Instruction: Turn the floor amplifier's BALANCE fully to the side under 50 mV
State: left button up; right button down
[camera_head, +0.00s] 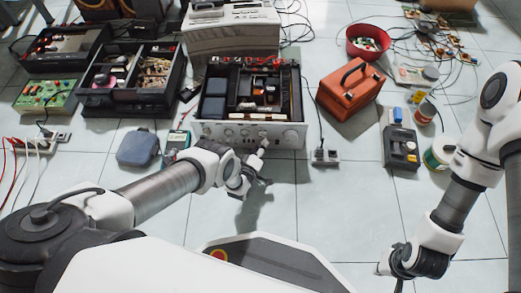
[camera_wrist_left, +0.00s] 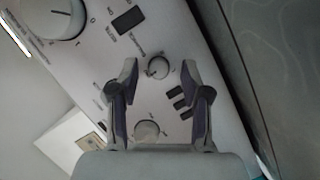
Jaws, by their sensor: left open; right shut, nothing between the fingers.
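The floor amplifier (camera_head: 292,135) stands open-topped, its silver knobbed front facing me. In the left wrist view its panel (camera_wrist_left: 95,62) runs diagonally. A small round knob (camera_wrist_left: 158,67) with a pointer line shows between the fingertips of my left gripper (camera_wrist_left: 159,70). The fingers are apart, one on each side of it in the picture; I cannot tell whether they touch it. Another small knob (camera_wrist_left: 147,130) is nearer the palm, and a large knob (camera_wrist_left: 58,17) is at top left. The labels are too small to read surely. My left gripper (camera_head: 264,162) is at the amplifier's front. My right gripper (camera_head: 384,268) is shut and empty, low over the floor.
A red-orange tool case (camera_head: 350,90) stands right of the amplifier. A black meter (camera_head: 401,148) and small power strip (camera_head: 325,157) lie on the floor. A blue-grey pouch (camera_head: 137,148) and green-edged meter (camera_head: 176,145) lie to the left. Floor in front is clear.

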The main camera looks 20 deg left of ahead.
pick_arm(q)
jog(key=shift+w, duration=0.15)
grip_shut()
